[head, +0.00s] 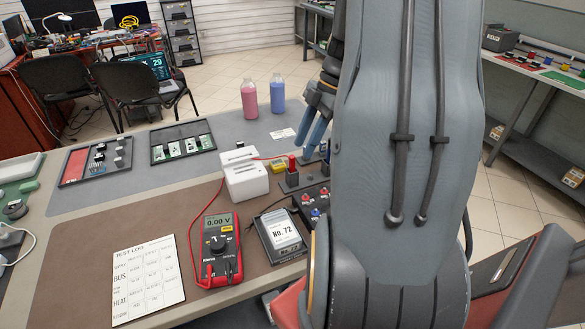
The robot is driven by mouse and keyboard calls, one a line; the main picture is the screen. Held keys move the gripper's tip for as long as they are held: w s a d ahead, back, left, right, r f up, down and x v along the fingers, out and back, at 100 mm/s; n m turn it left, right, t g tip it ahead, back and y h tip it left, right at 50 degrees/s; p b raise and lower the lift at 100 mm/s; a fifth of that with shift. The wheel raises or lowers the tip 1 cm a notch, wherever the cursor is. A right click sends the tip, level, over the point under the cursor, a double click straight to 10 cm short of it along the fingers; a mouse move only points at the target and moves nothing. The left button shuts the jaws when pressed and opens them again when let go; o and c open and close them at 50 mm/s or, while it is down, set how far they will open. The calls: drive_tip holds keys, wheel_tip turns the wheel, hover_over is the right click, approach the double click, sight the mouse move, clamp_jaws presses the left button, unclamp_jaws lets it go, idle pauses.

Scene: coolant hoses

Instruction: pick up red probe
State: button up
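The red probe (292,163) stands upright in a dark holder (291,182) on the bench, right of a white block. Only its short red upper part shows. A red lead runs past the white block near it. The red multimeter (217,247) lies in front and reads 0.00 V. My gripper (309,146) hangs just above and right of the red probe, pointing down. Its two blue-grey fingers look apart with nothing seen between them. My arm hides the area to the right.
A white slotted block (243,174) stands left of the holder. A box labelled No. 72 (281,236) and a test log sheet (147,279) lie in front. Pink (249,100) and blue (277,96) bottles stand behind. The grey mat at the back left has free room.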

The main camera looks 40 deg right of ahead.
sight(292, 171)
drive_tip(key=x, duration=0.2)
drive_tip(key=p+x, duration=0.1)
drive_tip(key=x, duration=0.1)
drive_tip(key=p+x, duration=0.1)
drive_tip(key=x, duration=0.1)
drive_tip(key=shift+w+a+r, duration=0.15)
drive_tip(key=shift+w+a, duration=0.2)
clamp_jaws()
